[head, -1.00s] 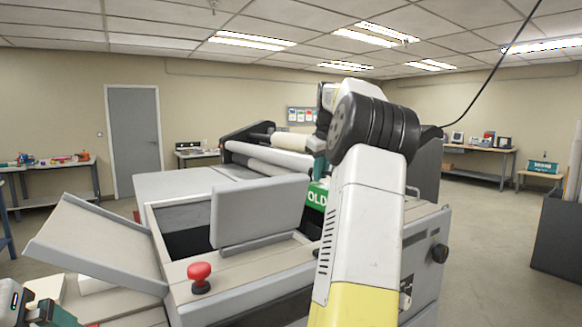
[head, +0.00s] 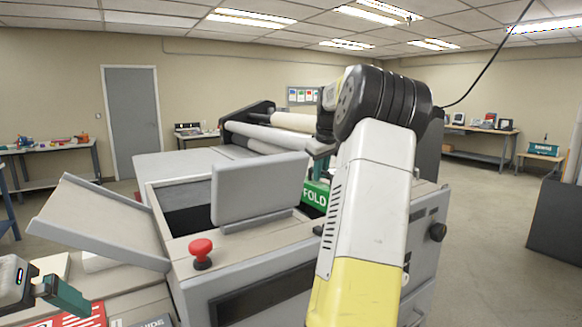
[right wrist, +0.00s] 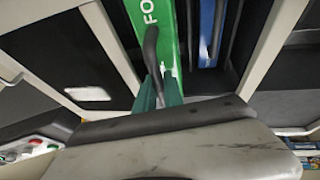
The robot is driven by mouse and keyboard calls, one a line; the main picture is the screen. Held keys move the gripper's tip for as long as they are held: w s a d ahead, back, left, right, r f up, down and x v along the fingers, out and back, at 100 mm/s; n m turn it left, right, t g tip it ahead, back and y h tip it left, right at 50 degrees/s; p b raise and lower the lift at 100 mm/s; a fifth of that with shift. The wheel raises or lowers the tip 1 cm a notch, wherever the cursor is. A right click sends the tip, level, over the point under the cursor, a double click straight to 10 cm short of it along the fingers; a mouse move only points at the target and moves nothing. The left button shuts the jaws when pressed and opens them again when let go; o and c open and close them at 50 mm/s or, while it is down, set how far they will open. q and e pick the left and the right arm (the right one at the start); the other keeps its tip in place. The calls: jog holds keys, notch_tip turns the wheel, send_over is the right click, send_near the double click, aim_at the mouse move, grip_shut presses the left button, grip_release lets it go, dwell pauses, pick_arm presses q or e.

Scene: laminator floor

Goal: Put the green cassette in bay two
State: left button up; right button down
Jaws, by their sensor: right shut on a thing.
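The green cassette (head: 316,194), with white FOLD lettering, stands at the opening of the grey machine, behind and right of the raised grey panel. My right gripper (right wrist: 160,92) is shut on its black handle (right wrist: 151,48) in the right wrist view, where the green top (right wrist: 147,16) runs away from the teal fingers. A blue cassette (right wrist: 207,30) sits to its right, apart from it. The cassette's lower end is hidden, and I cannot tell which bay it is over. My left gripper (head: 62,296) is at the lower left; only one teal finger shows clearly.
The raised grey panel (head: 258,190) and a red knob (head: 201,250) are on the machine's near side. A tilted grey flap (head: 100,222) is at left. A red item (head: 78,316) lies below my left gripper. Dark open space (right wrist: 60,60) is left of the cassette.

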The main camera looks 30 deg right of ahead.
aim_at(323, 188)
jog(key=shift+f, duration=5)
jog(key=shift+a+f, duration=0.1)
jog(key=shift+f, duration=0.7)
jog(key=c, duration=1.4)
grip_release()
jog(key=shift+o, duration=0.2)
jog(key=v, duration=0.7)
jog(key=shift+s+r, duration=0.2)
jog(key=shift+r, duration=0.15)
